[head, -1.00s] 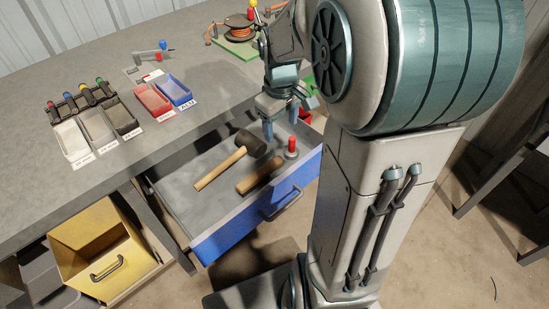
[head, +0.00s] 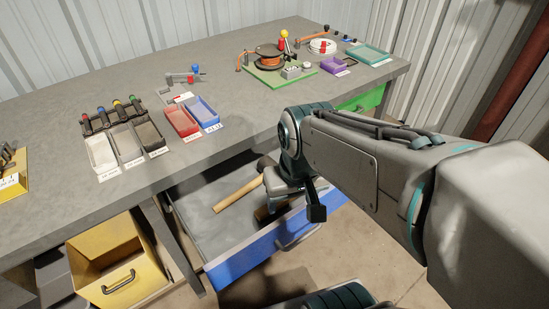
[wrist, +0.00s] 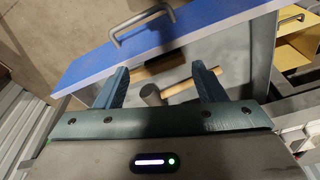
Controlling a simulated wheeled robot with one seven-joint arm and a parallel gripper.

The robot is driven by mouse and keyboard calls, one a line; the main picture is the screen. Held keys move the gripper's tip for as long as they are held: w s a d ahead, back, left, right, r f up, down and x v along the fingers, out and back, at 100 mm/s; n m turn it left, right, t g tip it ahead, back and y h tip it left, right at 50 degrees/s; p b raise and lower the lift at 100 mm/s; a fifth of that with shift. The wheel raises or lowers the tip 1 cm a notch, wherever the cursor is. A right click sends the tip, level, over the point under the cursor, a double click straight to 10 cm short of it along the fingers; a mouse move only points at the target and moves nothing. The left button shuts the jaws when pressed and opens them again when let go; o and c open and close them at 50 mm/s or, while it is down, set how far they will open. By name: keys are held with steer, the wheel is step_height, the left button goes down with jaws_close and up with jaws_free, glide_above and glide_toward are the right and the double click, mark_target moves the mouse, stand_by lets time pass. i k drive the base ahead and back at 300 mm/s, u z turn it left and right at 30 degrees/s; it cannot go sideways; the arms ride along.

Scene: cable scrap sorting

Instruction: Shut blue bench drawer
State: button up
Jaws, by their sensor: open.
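The blue bench drawer (head: 240,264) stands open under the bench, its blue front standing well out from the bench edge. The drawer holds a mallet with a wooden handle (head: 238,194) and another wooden-handled tool. My gripper (wrist: 161,70) is open and empty over the drawer. In the wrist view the blue front (wrist: 205,28) and handle (wrist: 140,22) lie beyond the fingertips, with the mallet head (wrist: 150,95) between the fingers. In the head view my fingers are mostly hidden.
A yellow drawer (head: 105,252) also stands open at the lower left. The bench top (head: 215,150) carries small bins, a cable spool board (head: 262,75), and a purple tray (head: 335,66). A green drawer front (head: 372,97) is at the right. Floor is clear before the blue drawer.

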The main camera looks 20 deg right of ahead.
mark_target(230, 242)
steer(key=z, duration=1.9)
steer(key=k, duration=0.4)
steer(key=u, duration=0.8)
